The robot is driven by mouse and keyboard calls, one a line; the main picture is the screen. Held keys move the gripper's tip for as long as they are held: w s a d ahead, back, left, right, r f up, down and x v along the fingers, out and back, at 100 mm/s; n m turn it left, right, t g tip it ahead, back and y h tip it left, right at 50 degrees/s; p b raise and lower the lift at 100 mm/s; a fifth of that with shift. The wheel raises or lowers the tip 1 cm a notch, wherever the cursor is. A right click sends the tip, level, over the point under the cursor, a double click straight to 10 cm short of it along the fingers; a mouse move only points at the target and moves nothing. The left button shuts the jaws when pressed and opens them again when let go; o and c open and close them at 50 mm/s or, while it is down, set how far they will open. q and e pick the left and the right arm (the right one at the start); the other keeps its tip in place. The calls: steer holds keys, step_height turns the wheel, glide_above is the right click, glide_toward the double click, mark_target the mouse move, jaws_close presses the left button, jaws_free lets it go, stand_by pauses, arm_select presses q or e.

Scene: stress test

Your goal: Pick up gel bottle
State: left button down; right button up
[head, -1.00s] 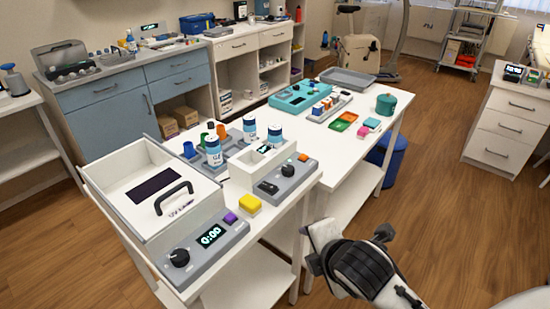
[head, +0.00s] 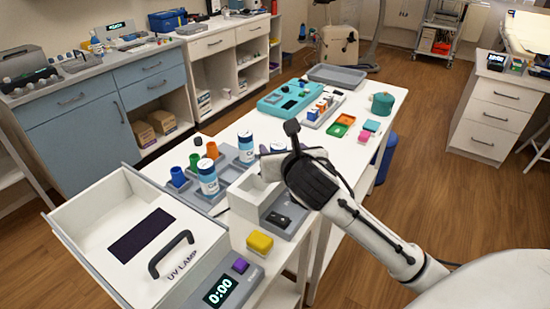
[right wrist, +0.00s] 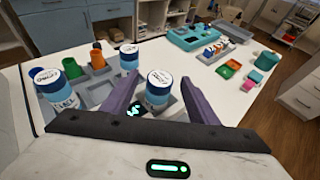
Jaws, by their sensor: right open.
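The bottle marked GEL, white and blue with a blue cap (head: 208,178), stands upright in a grey tray (head: 232,158) on the white table. It also shows at the left of the right wrist view (right wrist: 60,92). A second similar bottle (head: 247,148) stands behind it to the right. A third (right wrist: 158,90) appears between my right fingers in the right wrist view; in the head view my gripper partly hides it. My right gripper (right wrist: 161,80) is open, right of the gel bottle, above the table. I cannot tell whether it touches the third bottle. My left gripper is out of view.
A white UV lamp box with a black handle (head: 170,252) fills the front left. A yellow block (head: 260,242) and a grey device with a white box (head: 252,200) stand nearby. Blue (head: 178,176) and orange (head: 212,150) cups are beside the bottles. A teal case (head: 290,98) lies farther back.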

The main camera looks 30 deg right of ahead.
steer(key=x, duration=0.6)
steer(key=shift+d+f, duration=0.1)
steer(key=shift+f, duration=0.25)
steer(key=c, duration=1.2)
